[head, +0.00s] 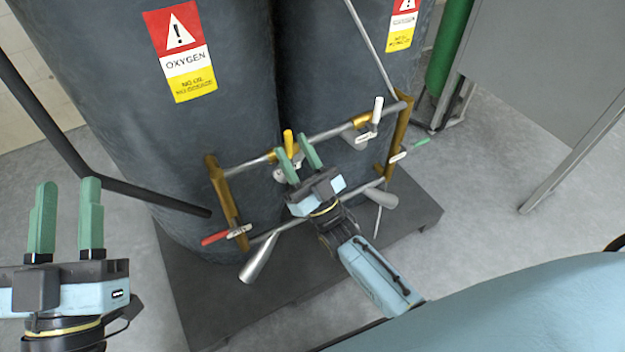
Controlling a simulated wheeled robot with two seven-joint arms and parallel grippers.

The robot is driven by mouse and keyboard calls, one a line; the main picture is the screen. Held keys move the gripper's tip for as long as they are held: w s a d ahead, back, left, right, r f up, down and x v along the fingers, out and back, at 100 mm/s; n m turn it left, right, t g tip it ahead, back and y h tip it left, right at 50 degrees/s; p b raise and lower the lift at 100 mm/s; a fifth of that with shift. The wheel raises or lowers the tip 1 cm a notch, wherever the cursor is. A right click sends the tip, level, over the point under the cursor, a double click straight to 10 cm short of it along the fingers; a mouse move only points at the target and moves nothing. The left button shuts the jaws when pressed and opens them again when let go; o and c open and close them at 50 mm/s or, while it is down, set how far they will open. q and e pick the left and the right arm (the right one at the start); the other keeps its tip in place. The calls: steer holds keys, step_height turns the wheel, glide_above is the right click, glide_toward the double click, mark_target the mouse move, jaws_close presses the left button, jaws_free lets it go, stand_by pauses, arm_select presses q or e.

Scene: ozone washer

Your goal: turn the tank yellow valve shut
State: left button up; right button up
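The yellow valve handle (288,140) stands upright on the upper pipe (330,132) in front of the dark tanks. Its lower part is hidden behind the fingers of my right gripper (298,152). That gripper is open, with its green fingers apart and pointing up and away at the handle. The handle's top shows just beyond the left finger's tip; I cannot tell whether they touch. My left gripper (67,183) is open and empty at the lower left, far from the valve.
Other valve handles are close by: red (214,239), white (377,110) and green (420,142). Brass brackets (228,203) hold the pipes before two tanks (218,125) on a dark pallet (180,285). A dark bar slants down at left. Grey floor lies open at right.

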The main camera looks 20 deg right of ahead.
steer(key=v, duration=1.1)
steer(key=shift+f, duration=0.1)
